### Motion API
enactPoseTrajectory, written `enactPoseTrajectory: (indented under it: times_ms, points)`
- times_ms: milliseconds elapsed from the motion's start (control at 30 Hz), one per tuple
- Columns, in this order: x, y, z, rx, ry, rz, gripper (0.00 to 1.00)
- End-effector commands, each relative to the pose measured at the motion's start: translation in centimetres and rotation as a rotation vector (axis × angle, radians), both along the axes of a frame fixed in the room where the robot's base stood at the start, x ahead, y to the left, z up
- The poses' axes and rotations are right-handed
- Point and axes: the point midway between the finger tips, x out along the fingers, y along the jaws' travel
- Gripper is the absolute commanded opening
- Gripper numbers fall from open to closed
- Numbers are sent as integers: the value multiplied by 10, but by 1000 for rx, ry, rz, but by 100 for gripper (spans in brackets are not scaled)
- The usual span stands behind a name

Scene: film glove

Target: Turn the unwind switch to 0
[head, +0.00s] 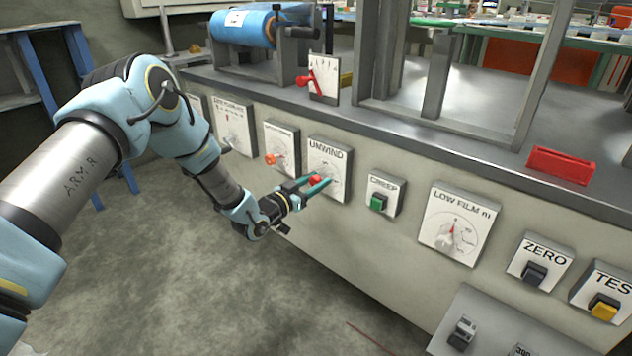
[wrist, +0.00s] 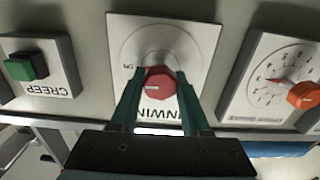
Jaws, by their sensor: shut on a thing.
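The unwind switch is a red knob (head: 316,181) on a white plate labelled UNWIND (head: 327,160), set in the machine's front panel. In the wrist view the red knob (wrist: 159,83) sits between the two green fingers of my gripper (wrist: 158,88), and a pale mark on it points left. The plate (wrist: 190,40) appears upside down there, with "ON" beside the knob on its left. My gripper (head: 313,184) is shut on the knob. The fingers and palm hide part of the label, and I cannot see a 0 mark.
A green CREEP button (head: 378,203) is to the right of the switch. An orange knob (head: 270,159) on a dial plate is to its left. The LOW FILM dial (head: 455,230) and the ZERO button (head: 535,272) are further right. The floor (head: 250,290) before the panel looks clear.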

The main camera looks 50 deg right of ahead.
Motion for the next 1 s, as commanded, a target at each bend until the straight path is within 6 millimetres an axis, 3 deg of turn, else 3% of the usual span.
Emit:
enactPoseTrajectory:
  times_ms: [467,1000]
  points:
    - [1,0,0,3,65,1,0]
    - [3,0,-1,27,508,2,0]
